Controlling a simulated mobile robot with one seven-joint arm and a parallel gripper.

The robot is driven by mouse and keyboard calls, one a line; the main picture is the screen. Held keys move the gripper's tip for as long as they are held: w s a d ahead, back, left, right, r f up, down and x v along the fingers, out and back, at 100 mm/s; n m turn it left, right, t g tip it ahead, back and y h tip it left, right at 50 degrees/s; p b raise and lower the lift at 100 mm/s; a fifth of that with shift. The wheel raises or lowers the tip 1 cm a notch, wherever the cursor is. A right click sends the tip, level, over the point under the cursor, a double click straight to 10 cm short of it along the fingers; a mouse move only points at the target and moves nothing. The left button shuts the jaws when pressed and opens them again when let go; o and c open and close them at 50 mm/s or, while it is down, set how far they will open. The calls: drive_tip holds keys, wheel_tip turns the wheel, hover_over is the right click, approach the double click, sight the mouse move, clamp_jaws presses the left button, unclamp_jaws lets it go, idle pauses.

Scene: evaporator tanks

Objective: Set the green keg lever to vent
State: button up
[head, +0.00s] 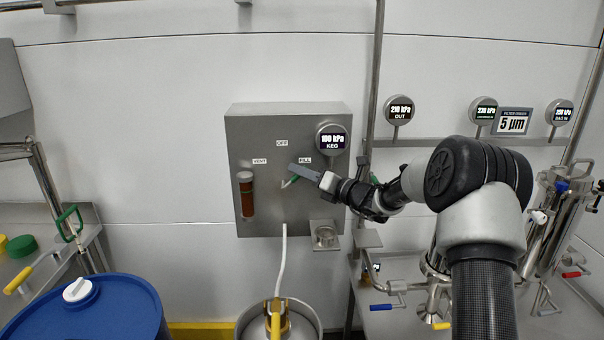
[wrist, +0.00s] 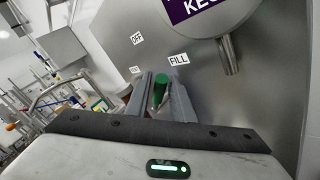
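The green keg lever (head: 294,180) is on the front of a grey steel panel (head: 270,210) in the head view. It points up and right, toward the FILL label (head: 305,159). The VENT label (head: 260,161) is to the left and the OFF label (head: 282,143) is above. My gripper (head: 297,172) is at the lever, coming from the right. In the wrist view the green handle (wrist: 160,90) lies between my two fingers (wrist: 162,102), which are close together. I cannot tell whether both fingers press on it.
A round KEG gauge (head: 332,139) reading 180 kPa sits up and right of the lever. A brown sight tube (head: 246,195) is on the panel's left. A white hose (head: 282,262) runs down to a keg (head: 250,325). A blue drum (head: 90,310) stands at the lower left.

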clamp_jaws()
